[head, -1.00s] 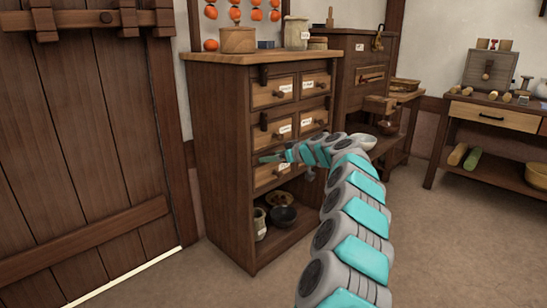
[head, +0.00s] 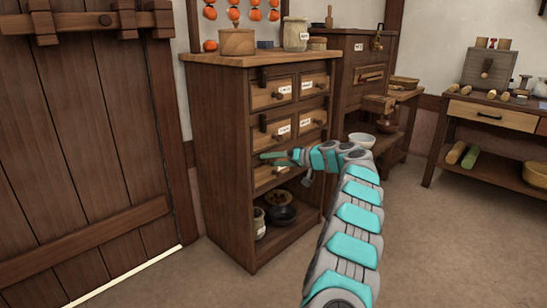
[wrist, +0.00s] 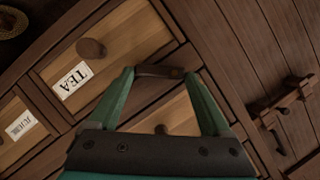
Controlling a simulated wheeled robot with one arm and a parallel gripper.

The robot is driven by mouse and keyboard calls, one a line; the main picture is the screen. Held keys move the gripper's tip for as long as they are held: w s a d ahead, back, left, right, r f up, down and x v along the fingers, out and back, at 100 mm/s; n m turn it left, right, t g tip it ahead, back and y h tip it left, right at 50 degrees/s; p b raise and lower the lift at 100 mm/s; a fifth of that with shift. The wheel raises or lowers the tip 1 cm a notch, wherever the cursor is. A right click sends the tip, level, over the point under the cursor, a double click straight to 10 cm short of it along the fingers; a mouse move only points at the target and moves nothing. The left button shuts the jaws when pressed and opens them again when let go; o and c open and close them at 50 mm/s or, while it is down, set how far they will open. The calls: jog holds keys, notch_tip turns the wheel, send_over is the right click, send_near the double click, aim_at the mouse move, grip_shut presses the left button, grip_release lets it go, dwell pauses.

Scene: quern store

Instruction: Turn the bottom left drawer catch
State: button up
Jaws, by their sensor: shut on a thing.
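The drawer cabinet (head: 222,150) stands left of centre in the head view. My gripper (head: 270,157) is at its lower left drawer front. In the wrist view, my gripper (wrist: 160,73) has its two green fingers shut on the ends of a small dark wooden catch (wrist: 160,71). The catch lies aslant to the drawer edges there. Beside it is the drawer marked TEA (wrist: 125,38), with a round knob (wrist: 90,47). In the head view my gripper hides this catch. The upper left catch (head: 262,76) and middle left catch (head: 263,123) stand upright.
A plank door (head: 90,130) is left of the cabinet. A white bowl (head: 361,140) is behind my arm. A workbench (head: 490,115) stands at right. The floor in front is clear.

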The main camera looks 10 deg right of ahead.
jog(key=m+y, duration=0.1)
jog(key=m+p, duration=0.1)
jog(key=m, duration=0.1)
jog(key=shift+f+m+y, duration=0.3)
jog(key=shift+f+y, duration=0.1)
jog(key=shift+s+a+f+m+y, duration=0.1)
jog(key=shift+f+m+y, duration=0.3)
jog(key=shift+m, duration=0.65)
jog(key=shift+s+a+f+m+y, duration=0.1)
jog(key=shift+m+y, duration=0.5)
jog(key=shift+m, duration=0.45)
jog(key=o, duration=1.2)
jog(key=shift+c, duration=0.2)
jog(key=v, duration=0.7)
jog(key=shift+s+d+p, duration=0.25)
jog(key=shift+d+p, duration=0.05)
jog(key=shift+p, duration=0.05)
